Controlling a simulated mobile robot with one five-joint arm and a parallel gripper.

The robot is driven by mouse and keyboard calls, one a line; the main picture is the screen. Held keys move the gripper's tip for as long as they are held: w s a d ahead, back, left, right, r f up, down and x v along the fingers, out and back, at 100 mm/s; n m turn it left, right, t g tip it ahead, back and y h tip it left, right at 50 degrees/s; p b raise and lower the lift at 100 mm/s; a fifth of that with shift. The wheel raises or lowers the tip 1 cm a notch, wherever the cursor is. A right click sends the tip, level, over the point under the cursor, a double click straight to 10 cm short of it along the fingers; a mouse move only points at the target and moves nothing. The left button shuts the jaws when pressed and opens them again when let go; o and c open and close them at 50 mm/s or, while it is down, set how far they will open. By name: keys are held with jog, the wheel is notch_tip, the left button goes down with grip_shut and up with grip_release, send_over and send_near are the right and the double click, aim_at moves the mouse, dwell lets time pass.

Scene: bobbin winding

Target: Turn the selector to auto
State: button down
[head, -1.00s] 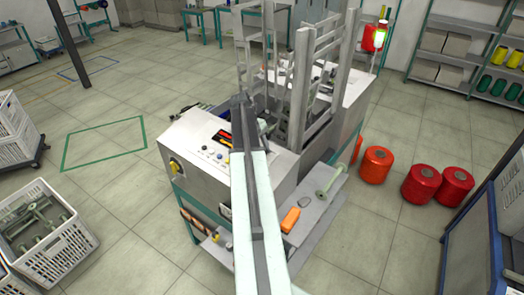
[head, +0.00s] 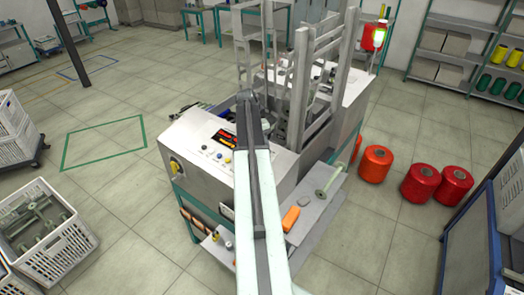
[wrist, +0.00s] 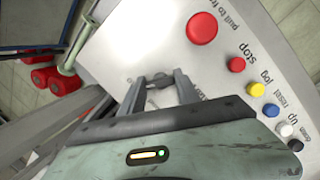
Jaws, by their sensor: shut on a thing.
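The selector (wrist: 160,82) is a small grey knob on the pale control panel in the wrist view. My gripper (wrist: 160,88) is shut on it, with one finger on each side. The fingers hide part of the knob, and I cannot tell which way it points. Small lettering near it is too blurred to read. In the head view my arm stretches over the winding machine (head: 190,165), and my gripper and the selector are hidden there.
In the wrist view a large red button (wrist: 202,28) and a row of smaller buttons, including a red stop button (wrist: 236,65) and a yellow jog button (wrist: 256,89), lie right of my gripper. Red spools (head: 421,184) stand on the floor right of the machine.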

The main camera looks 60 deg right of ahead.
jog(key=c, duration=0.9)
grip_release()
jog(key=shift+r, duration=0.1)
jog(key=p+v, duration=0.7)
jog(key=shift+w+r+p, duration=0.1)
jog(key=shift+r+p, duration=0.15)
jog(key=shift+p, duration=0.05)
